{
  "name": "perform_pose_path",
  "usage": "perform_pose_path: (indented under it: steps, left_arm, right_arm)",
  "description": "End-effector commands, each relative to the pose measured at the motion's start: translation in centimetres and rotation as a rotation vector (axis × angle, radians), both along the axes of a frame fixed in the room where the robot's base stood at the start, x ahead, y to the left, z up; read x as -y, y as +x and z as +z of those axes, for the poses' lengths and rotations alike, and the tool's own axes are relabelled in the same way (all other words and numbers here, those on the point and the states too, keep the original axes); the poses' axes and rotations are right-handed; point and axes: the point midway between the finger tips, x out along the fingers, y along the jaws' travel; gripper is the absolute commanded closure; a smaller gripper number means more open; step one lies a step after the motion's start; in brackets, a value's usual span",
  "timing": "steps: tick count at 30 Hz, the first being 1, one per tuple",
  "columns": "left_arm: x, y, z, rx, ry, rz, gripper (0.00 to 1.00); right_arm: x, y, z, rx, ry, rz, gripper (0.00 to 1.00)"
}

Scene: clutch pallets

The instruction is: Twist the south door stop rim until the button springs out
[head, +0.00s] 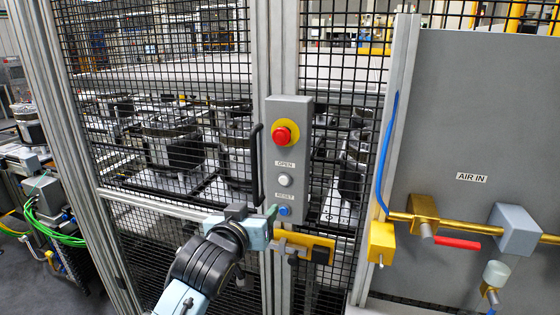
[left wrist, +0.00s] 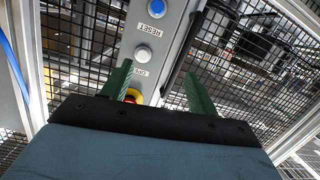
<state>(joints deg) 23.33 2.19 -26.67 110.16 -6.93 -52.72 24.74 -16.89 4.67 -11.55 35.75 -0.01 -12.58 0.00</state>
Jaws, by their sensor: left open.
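The south door stop is a red mushroom button (head: 281,136) on a yellow disc (head: 292,128), at the top of a grey control box on the door post. In the left wrist view, part of its yellow disc (left wrist: 137,96) shows low between the fingers; the rest is hidden behind my gripper. My left gripper (head: 271,213) is in front of the box's lower end, below the stop and close to the blue button. It also shows in the left wrist view (left wrist: 160,82), with its green fingers apart and nothing between them. My right gripper is not in view.
Below the stop, the grey box (head: 304,180) has a white OPEN button (head: 285,180) and a blue RESET button (head: 284,211). A black door handle (head: 254,163) stands just left of it. A yellow latch (head: 318,246) lies below. Brass air valves (head: 423,212) project at right.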

Motion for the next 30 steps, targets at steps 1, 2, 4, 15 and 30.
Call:
perform_pose_path:
  steps: [1, 2, 4, 15, 30]
  left_arm:
    - [0.4, -0.8, 4.5, 0.056, -0.024, -0.009, 0.41]
    - [0.6, -1.3, 6.3, 0.081, -0.038, -0.014, 0.41]
    - [1.0, -2.3, 9.5, 0.125, -0.06, -0.023, 0.41]
    - [2.0, -1.0, 12.6, 0.167, -0.086, -0.031, 0.41]
    - [4.5, 6.6, 12.6, 0.167, -0.084, -0.032, 0.41]
  right_arm:
    - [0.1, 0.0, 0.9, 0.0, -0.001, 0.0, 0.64]
    - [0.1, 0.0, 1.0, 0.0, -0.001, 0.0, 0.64]
    - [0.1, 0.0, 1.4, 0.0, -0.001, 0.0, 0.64]
    - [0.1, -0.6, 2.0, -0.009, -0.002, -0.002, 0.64]
    - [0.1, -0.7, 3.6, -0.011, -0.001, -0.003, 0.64]
